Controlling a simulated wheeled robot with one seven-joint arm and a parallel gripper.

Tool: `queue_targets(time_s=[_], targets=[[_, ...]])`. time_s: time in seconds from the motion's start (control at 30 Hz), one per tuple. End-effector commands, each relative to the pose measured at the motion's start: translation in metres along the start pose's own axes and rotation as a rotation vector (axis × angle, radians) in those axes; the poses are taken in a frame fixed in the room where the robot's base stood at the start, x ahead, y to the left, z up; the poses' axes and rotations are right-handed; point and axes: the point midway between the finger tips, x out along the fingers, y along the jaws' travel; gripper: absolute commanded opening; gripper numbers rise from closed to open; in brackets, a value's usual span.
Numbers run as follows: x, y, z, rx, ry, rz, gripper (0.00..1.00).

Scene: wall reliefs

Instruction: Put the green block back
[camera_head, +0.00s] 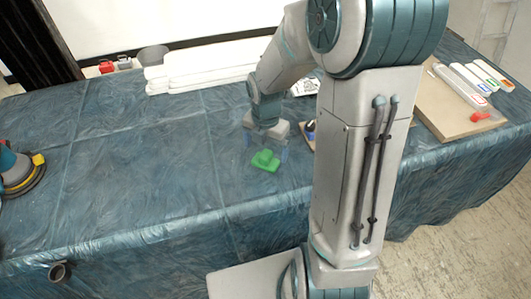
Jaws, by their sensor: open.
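A brown board (446,112) with coloured-label strips and a red piece (481,117) is at right. A yellow-and-blue tool (20,170) sits far left. The left-middle table is clear.

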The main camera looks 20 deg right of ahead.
Motion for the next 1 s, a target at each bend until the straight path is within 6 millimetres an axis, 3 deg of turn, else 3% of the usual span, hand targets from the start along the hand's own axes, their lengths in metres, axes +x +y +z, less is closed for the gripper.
queue_targets(time_s=[0.03,0.2,0.57,0.67,1.0], targets=[[-0.015,0.001,0.001,0.002,-0.005,0.004,0.94],[-0.05,0.0,0.001,0.001,-0.004,0.003,0.94],[-0.082,-0.003,-0.003,0.064,-0.009,0.002,0.94],[-0.089,-0.008,-0.009,0.204,-0.026,0.007,0.94],[-0.119,-0.039,-0.039,0.961,-0.077,0.083,0.94]])
